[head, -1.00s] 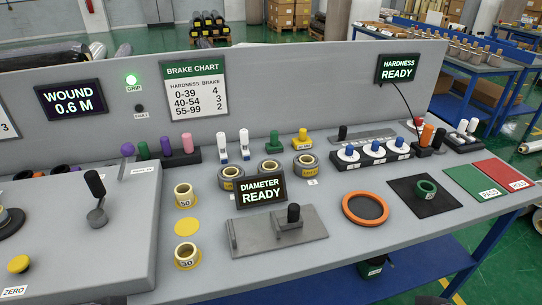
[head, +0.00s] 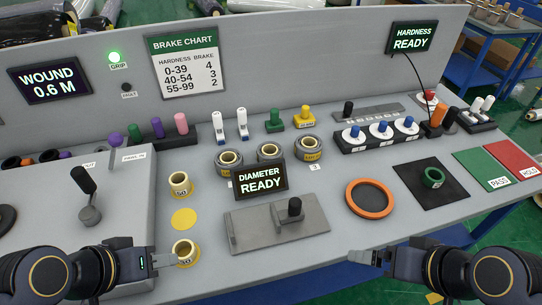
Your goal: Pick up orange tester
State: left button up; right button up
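The orange tester (head: 438,117) is an upright orange cylinder in a dark holder at the right back of the bench. A black cable runs from the hardness display (head: 411,38) down towards it. My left gripper (head: 176,259) is at the lower left, its tips beside a yellow-rimmed ring marked 30 (head: 185,251); I cannot tell whether they touch. My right gripper (head: 352,257) is at the bench's front edge, below and left of the tester and well apart from it. Both grippers show side-on, so their finger gaps are unclear.
A dark cylinder (head: 450,117) stands close to the tester's right, with white pegs (head: 482,106) beyond. Blue-knobbed white discs (head: 381,131) stand to its left. An orange ring (head: 370,199), a black mat (head: 412,181) and green and red pads (head: 487,167) lie in front.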

aim_at(439, 110)
jog(key=i+l, duration=0.1)
jog(key=l, duration=0.7)
jog(key=i+l+u, duration=0.1)
jog(key=l, duration=0.75)
jog(key=i+l, duration=0.1)
jog(key=l, duration=0.75)
jog(key=i+l, duration=0.1)
jog(key=l, duration=0.7)
jog(key=l+u, duration=0.15)
jog(key=u, duration=0.35)
jog(key=l+u, duration=0.15)
jog(key=u, duration=0.3)
jog(key=l+u, duration=0.1)
jog(key=u, duration=0.4)
